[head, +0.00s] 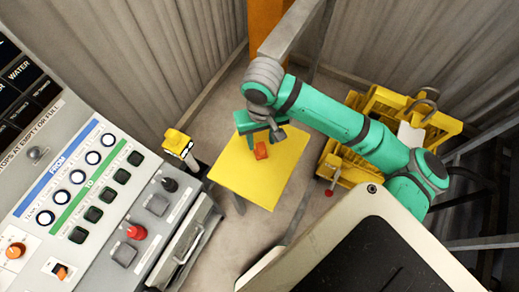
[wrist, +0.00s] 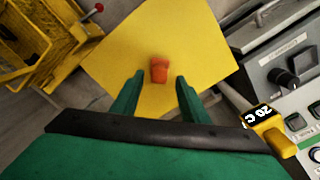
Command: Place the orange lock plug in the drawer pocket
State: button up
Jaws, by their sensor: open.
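The orange lock plug (head: 261,151) lies on a yellow square table top (head: 252,185). In the wrist view the plug (wrist: 159,71) is on the yellow surface (wrist: 195,40), just beyond and between my fingertips. My green gripper (head: 257,137) is over the table, close to the plug. In the wrist view my gripper (wrist: 160,82) is open, one finger on each side, holding nothing. A drawer-like front with a metal handle (head: 186,246) is on the lower right of the grey console. I cannot see a pocket inside it.
The grey console (head: 60,130) with buttons and knobs fills the left. Yellow racks (head: 345,150) stand to the right. The rest of the table top is clear.

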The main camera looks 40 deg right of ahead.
aim_at(261, 146)
jog(key=shift+w+d+f, duration=0.1)
jog(key=shift+f, duration=1.65)
jog(key=shift+w+f, duration=0.1)
jog(key=shift+f, duration=1.65)
grip_shut()
